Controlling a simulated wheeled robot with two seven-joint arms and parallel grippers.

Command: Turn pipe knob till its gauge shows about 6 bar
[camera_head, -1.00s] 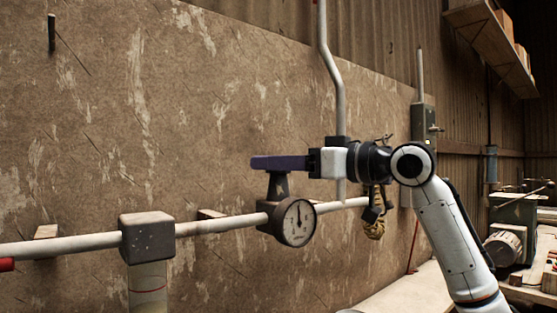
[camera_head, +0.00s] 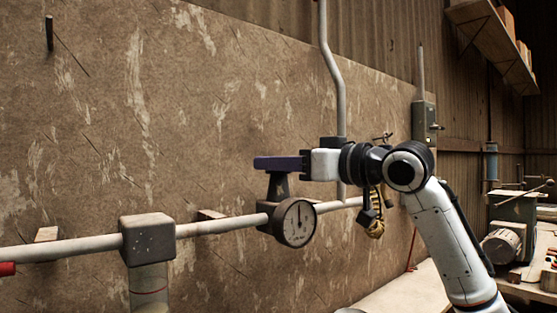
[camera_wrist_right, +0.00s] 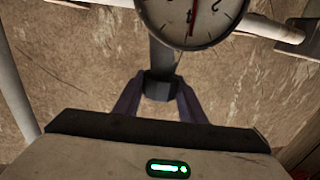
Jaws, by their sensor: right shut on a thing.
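The pressure gauge (camera_head: 299,222) has a white round face and dark rim on the pipe. Its needle points roughly upward in the head view, but the numbers are too small to read. In the wrist view the gauge (camera_wrist_right: 190,14) is cut by the top edge and shows a red needle. The dark pipe knob (camera_head: 278,186) stands above the pipe beside the gauge. My right gripper (camera_head: 268,163) is shut on the knob's top with its purple fingers. The wrist view shows the knob (camera_wrist_right: 158,86) between both fingers. My left gripper is not in view.
A grey pipe (camera_head: 70,244) runs along the scratched wall panel, with a square fitting (camera_head: 148,238) left of the gauge. A thin vertical pipe (camera_head: 338,90) rises behind my right gripper. A workbench (camera_head: 405,290) and machine (camera_head: 508,240) are at the right.

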